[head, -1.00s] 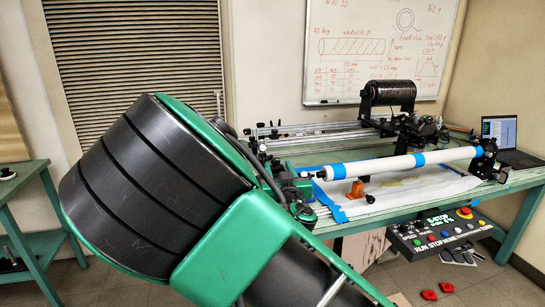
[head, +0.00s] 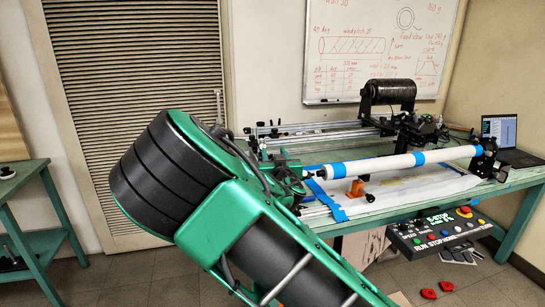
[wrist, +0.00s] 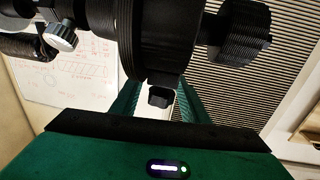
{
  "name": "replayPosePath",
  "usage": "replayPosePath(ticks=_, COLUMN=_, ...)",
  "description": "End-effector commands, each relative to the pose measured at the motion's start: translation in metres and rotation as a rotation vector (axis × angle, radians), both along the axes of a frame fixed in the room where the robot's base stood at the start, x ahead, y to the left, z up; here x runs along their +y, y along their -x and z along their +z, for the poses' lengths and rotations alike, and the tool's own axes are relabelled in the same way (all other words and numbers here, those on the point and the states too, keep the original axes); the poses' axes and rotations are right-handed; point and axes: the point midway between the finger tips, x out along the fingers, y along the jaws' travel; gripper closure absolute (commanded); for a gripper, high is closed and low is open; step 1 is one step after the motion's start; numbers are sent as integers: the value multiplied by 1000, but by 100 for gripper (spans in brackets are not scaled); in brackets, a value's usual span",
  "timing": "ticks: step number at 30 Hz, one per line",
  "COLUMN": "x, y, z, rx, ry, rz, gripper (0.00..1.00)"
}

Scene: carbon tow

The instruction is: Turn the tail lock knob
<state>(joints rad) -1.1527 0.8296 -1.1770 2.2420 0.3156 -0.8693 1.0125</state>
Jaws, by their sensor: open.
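My gripper (wrist: 158,98) is open in the wrist view, its two green fingers on either side of a small black block (wrist: 160,97). The block sits below a large dark round part (wrist: 155,40); I cannot tell whether the fingers touch either. A dark ribbed knob (wrist: 243,32) is at upper right and a pale grey knob (wrist: 62,37) at upper left. I cannot tell which piece is the tail lock knob. In the head view, the white mandrel (head: 380,164) with blue bands lies along the winder, and my arm reaches towards its left end, hiding part of it.
The winder stands on a green table (head: 400,207) against a whiteboard (head: 345,50). A control box (head: 440,232) hangs at its front right. A laptop (head: 500,135) stands at the right end. A green side bench (head: 30,170) is at left, with open floor between.

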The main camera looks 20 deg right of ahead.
Motion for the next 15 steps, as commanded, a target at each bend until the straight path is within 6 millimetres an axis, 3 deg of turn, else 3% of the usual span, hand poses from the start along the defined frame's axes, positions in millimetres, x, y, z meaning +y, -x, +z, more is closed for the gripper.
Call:
replayPosePath(ticks=2, x=0, y=0, z=0, rx=0, ry=0, rz=0, gripper=59)
replayPosePath(ticks=7, x=0, y=0, z=0, rx=0, ry=0, rz=0, gripper=100)
replayPosePath(ticks=15, x=0, y=0, z=0, rx=0, ry=2, rz=-11, gripper=100)
